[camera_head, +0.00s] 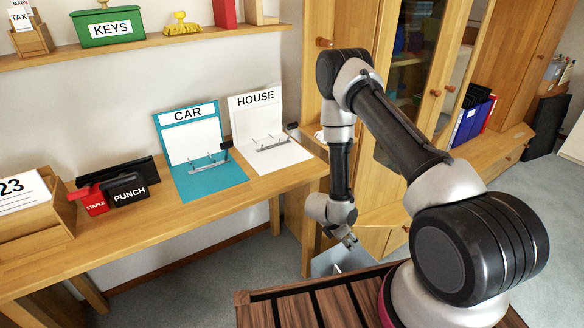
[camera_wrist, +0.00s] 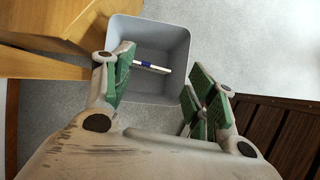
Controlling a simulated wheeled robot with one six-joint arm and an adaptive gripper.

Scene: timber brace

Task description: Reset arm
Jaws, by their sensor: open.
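My gripper (camera_wrist: 165,100) is open and empty in the wrist view, its green-padded fingers spread apart. It points down over a grey bin (camera_wrist: 180,35) on the floor. A white marker-like stick with a blue band (camera_wrist: 148,67) lies inside the bin. In the head view my gripper (camera_head: 350,241) hangs low at the end of my bent arm, above the bin (camera_head: 345,259), which is partly hidden by my arm and my base.
A wooden desk (camera_head: 120,240) holds a teal CAR binder (camera_head: 210,180), a white HOUSE binder (camera_head: 275,157), a PUNCH (camera_head: 128,192) and a red stapler (camera_head: 92,200). A wooden cabinet (camera_head: 385,215) stands behind my arm. Grey floor (camera_head: 275,270) shows between desk and base.

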